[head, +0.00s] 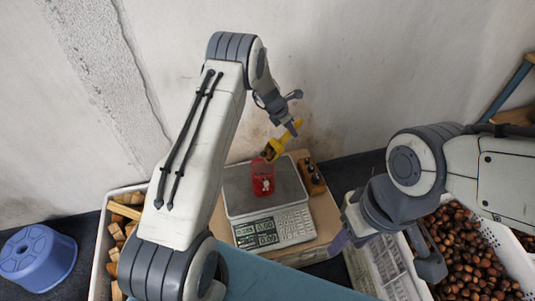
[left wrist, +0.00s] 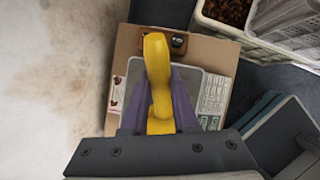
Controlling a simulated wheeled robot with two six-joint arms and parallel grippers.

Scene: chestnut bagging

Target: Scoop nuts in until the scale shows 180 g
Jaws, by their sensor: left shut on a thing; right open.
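My left gripper (head: 291,121) is shut on the yellow scoop (head: 284,140). In the head view the scoop slants down to the left, its bowl just above the mouth of the red bag (head: 262,184). Something dark shows in the bowl, too small to make out. The bag stands upright on the plate of the scale (head: 288,186). The scale's display seems to read zeros. In the left wrist view the scoop's handle (left wrist: 158,75) is between my fingers and the scale (left wrist: 215,95) lies below. My right gripper (head: 385,252) is open and empty beside the crate of chestnuts (head: 508,250).
The scale stands on a cardboard box (head: 325,217), with a small dark-knobbed device (head: 312,178) beside it. A crate of wood blocks (head: 101,255) and a blue stool (head: 38,258) are at the left. A white basket (head: 390,270) is below my right gripper. A wall rises behind.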

